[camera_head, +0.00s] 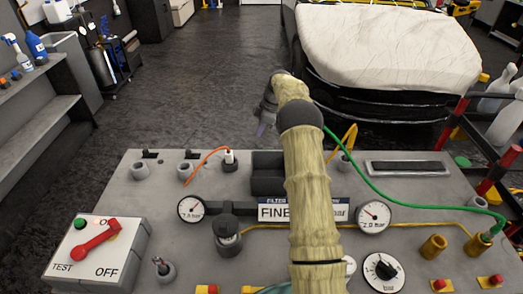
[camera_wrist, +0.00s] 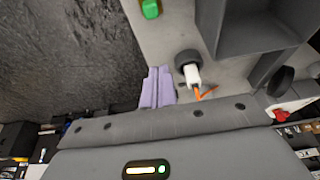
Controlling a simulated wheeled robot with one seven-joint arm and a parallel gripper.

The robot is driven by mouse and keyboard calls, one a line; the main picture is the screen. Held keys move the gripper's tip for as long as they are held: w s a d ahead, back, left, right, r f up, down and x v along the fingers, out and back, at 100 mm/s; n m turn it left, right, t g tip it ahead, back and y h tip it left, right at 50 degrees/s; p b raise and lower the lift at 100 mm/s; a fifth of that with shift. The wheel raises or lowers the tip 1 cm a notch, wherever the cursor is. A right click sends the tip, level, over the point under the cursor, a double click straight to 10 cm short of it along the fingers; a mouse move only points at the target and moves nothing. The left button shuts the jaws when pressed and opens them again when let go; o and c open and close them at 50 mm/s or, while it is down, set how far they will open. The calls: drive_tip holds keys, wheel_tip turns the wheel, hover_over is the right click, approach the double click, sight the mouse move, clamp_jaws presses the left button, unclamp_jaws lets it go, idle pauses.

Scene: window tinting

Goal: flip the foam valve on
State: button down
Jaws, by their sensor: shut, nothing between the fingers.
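No label reading foam is legible, so I cannot tell for certain which fitting is the foam valve. A yellow handle (camera_head: 349,138) stands at the console's back edge, right of my arm, its lower part on a grey fitting. A red lever (camera_head: 97,238) sits on a white TEST/ON/OFF box at the front left. My gripper (camera_head: 264,127) hangs beyond the console's back edge, left of the yellow handle and apart from it. Its purple fingers (camera_wrist: 157,88) are together and empty in the wrist view.
The grey console (camera_head: 150,205) carries gauges, knobs and a dark open bin (camera_head: 267,184). An orange cord ends in a white plug (camera_head: 229,157); a green hose (camera_head: 390,198) crosses the right. A covered car (camera_head: 390,50) stands behind.

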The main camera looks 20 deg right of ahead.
drive_tip(key=p+x, duration=0.3)
drive_tip(key=x, duration=0.7)
drive_tip(key=d, duration=0.1)
drive_tip(key=s+d+p, duration=0.1)
drive_tip(key=d, duration=0.1)
drive_tip(key=shift+s+d+r+p, duration=0.1)
drive_tip(key=shift+s+d+p, duration=0.2)
drive_tip(key=shift+d, duration=0.05)
drive_tip(key=shift+w+a, duration=0.1)
drive_tip(key=d+b, duration=0.1)
drive_tip(key=s+d+b, duration=0.1)
drive_tip(key=d, duration=0.1)
drive_tip(key=shift+s+d, duration=0.2)
drive_tip(key=shift+d, duration=0.1)
